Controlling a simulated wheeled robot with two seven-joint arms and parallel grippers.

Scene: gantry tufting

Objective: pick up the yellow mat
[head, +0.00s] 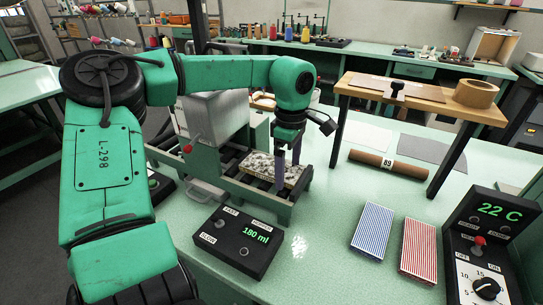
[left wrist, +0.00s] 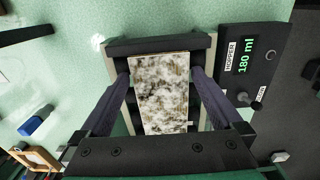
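The mat (head: 262,166) lies on the dark bed of the green-framed machine in the head view. Its top is mottled white and grey with brownish-yellow patches, and its edge looks yellowish. It also shows from above in the left wrist view (left wrist: 160,92), flat between the fingers. My left gripper (head: 287,168) points down over the mat. In the left wrist view its dark fingers (left wrist: 160,78) stand spread, one at each long side of the mat. Whether they touch its edges I cannot tell. My right gripper is not in view.
A black hopper box (head: 240,238) reading 180 ml stands in front of the machine. Two striped pads (head: 372,229) and a control box (head: 489,238) reading 22 C lie right. A wooden stand (head: 420,94) rises behind, with a brown roll (head: 388,166) below. Green table between is clear.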

